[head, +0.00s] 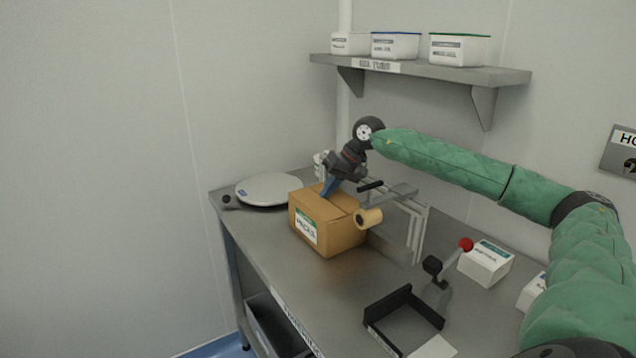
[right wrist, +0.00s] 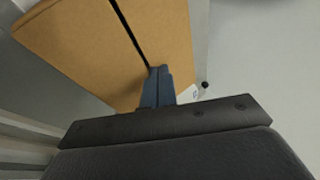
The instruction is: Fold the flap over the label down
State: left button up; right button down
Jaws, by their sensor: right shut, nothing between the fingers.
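A brown cardboard box (head: 342,238) stands on the steel bench, with a white and green label (head: 306,226) on its front left face. Its top flaps look folded down nearly flat, with a dark seam between them in the right wrist view, where the box top (right wrist: 85,45) fills the upper left. My right gripper (head: 328,188) reaches down to the top of the box at its back edge. Its blue fingers (right wrist: 157,85) are shut and empty, with the tips at or just over the seam; contact cannot be told. My left gripper is not in view.
A tape dispenser with a tan roll (head: 368,218) and a metal frame (head: 414,232) stand close right of the box. A round scale (head: 268,188) is behind left. A red-knobbed lever (head: 465,244), black bracket (head: 390,305) and white carton (head: 486,263) lie right. A shelf (head: 420,72) hangs above.

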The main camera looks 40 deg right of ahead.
jog(key=shift+a, duration=0.1)
